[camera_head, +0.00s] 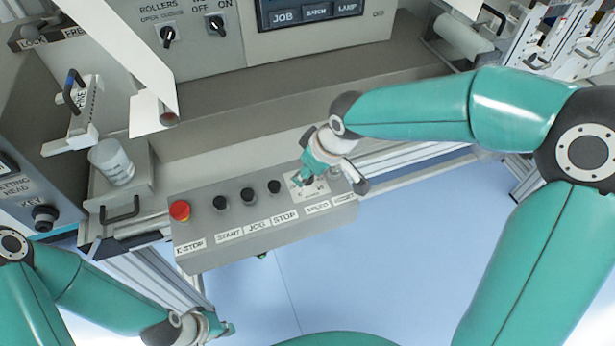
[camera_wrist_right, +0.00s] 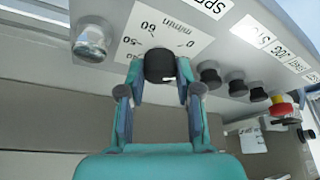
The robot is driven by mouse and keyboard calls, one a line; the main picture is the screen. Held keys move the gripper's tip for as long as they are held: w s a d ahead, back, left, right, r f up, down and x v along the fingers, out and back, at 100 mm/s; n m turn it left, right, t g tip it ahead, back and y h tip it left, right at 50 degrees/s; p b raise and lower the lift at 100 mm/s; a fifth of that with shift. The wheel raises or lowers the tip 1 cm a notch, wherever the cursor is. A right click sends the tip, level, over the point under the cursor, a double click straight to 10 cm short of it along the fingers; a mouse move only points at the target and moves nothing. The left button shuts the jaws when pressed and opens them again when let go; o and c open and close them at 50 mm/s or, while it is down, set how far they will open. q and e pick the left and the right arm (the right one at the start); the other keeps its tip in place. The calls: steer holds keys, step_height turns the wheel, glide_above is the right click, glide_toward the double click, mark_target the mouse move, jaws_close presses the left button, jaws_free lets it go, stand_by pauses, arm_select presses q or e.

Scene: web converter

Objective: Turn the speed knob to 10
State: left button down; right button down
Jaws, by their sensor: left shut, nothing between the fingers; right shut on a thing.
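The speed knob (camera_wrist_right: 160,64) is a black round knob on a white dial plate (camera_wrist_right: 136,31) marked in m/min, with 0, 50 and 60 readable in the right wrist view. A pale line shows on its side; which value it points at cannot be told. My right gripper (camera_wrist_right: 160,82) is shut on the knob, one finger on each side. In the head view my right gripper (camera_head: 309,172) covers most of the knob and part of the dial plate (camera_head: 318,200). My left gripper (camera_head: 222,328) is at the lower left, away from the panel, shut and empty.
The control box (camera_head: 250,238) also carries a red E-stop (camera_head: 180,211) and several black buttons (camera_head: 248,196). A silver round fitting (camera_wrist_right: 92,42) sits beside the dial. A white cup-like container (camera_head: 112,162) stands on a ledge to the left. Blue floor in front is clear.

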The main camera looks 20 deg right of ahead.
steer(key=m+b, duration=0.1)
steer(key=b, duration=0.1)
steer(key=m+h+b, duration=0.1)
steer(key=m+b, duration=0.1)
steer(key=shift+a+f+t+b, duration=0.1)
steer(key=shift+f+t+b, duration=0.1)
steer(key=shift+t+b, duration=0.1)
steer(key=shift+r+m+h+b, duration=0.25)
steer(key=shift+m+h+b, duration=0.35)
steer(key=shift+m+b, duration=0.85)
steer(key=c, duration=0.8)
jaws_free()
steer(key=v, duration=1.2)
